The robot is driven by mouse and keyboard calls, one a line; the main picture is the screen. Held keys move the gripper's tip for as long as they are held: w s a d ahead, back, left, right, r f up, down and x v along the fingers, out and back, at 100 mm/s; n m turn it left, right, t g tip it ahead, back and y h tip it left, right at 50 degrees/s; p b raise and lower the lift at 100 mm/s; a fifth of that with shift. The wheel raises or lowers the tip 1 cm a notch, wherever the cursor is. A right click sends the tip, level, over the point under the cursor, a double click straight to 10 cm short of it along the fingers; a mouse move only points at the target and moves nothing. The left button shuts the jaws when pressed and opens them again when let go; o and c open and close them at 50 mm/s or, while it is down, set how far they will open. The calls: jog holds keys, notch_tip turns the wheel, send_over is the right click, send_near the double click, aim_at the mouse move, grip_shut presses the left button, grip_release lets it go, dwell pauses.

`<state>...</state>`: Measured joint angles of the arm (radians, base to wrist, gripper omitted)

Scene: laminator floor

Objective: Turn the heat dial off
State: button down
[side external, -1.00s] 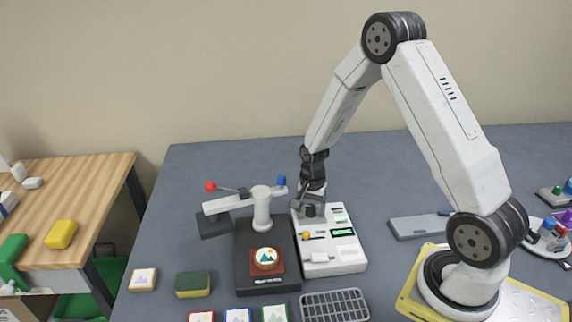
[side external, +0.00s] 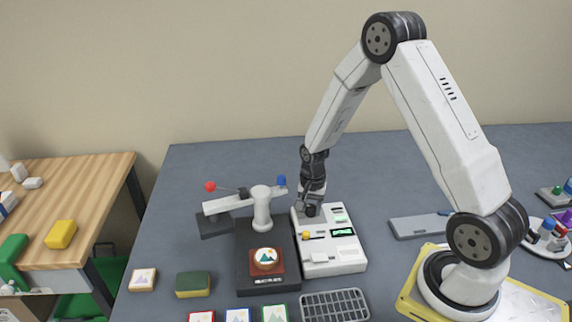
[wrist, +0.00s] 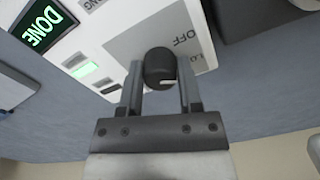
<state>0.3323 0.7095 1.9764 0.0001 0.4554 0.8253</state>
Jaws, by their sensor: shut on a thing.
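The heat dial (wrist: 160,66) is a round black knob with a white pointer mark, on a grey plate of the white control panel (wrist: 110,25). Lettering reading OFF, and another label partly covered, shows on the plate in the wrist view. My gripper (wrist: 159,85) is shut on the dial, one finger on each side. In the side external view my gripper (side external: 312,208) is over the back left of the control panel (side external: 345,262), and it mostly hides the dial there. The white mark points to the right in the wrist view.
A black press with a white swing arm (side external: 262,210) stands just left of the panel. A green DONE display (wrist: 43,25) is lit. A wire rack (side external: 335,305) lies in front, and a grey slab (side external: 415,228) lies to the right.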

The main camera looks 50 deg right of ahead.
aim_at(311, 206)
jog(key=n, duration=0.4)
jog(key=shift+n, duration=2.3)
jog(key=shift+c, duration=1.4)
grip_release()
jog(key=shift+r, duration=0.1)
jog(key=shift+r, duration=3.85)
